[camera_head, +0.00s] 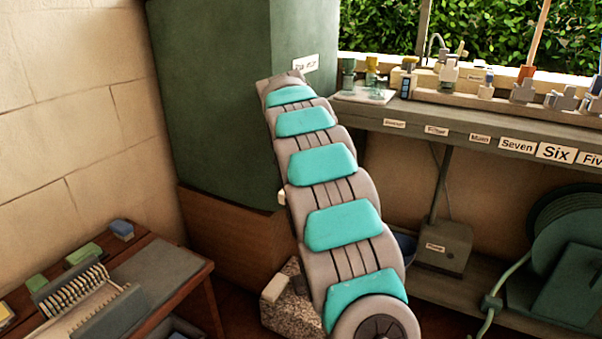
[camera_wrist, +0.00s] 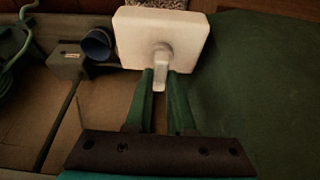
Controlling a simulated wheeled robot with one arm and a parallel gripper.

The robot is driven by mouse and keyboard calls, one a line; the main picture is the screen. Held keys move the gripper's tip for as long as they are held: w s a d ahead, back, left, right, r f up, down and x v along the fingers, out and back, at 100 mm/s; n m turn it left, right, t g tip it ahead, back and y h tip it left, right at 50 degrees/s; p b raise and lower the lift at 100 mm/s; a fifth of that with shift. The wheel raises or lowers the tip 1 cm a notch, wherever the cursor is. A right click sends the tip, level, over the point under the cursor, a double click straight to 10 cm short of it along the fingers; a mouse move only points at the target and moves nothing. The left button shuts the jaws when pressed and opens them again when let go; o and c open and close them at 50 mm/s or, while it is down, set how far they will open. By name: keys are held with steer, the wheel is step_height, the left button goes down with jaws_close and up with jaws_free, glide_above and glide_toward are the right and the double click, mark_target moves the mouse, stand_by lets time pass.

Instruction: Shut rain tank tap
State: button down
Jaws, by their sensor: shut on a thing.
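The rain tank (camera_head: 215,95) is a large dark green body at the back left in the head view, with a small white label. Its green side also fills the right of the wrist view (camera_wrist: 260,90). The tap shows in the wrist view as a pale square block (camera_wrist: 135,45) with a short whitish lever (camera_wrist: 161,62) at its middle. My gripper (camera_wrist: 160,78) has its two green fingers on either side of this lever, shut on it. In the head view my arm hides the gripper and most of the tap.
A grey pump box (camera_head: 443,248) and a blue bowl (camera_head: 403,245) stand right of my arm. A speckled stone block (camera_head: 287,310) is below it. A labelled shelf (camera_head: 470,125) with fittings runs right. A wooden table (camera_head: 180,275) stands left, a hose reel (camera_head: 560,240) right.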

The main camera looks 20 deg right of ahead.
steer(key=c, duration=0.8)
jaws_free()
steer(key=shift+r, duration=0.1)
steer(key=v, duration=0.7)
steer(key=shift+s+a+r, duration=0.15)
steer(key=shift+r, duration=0.15)
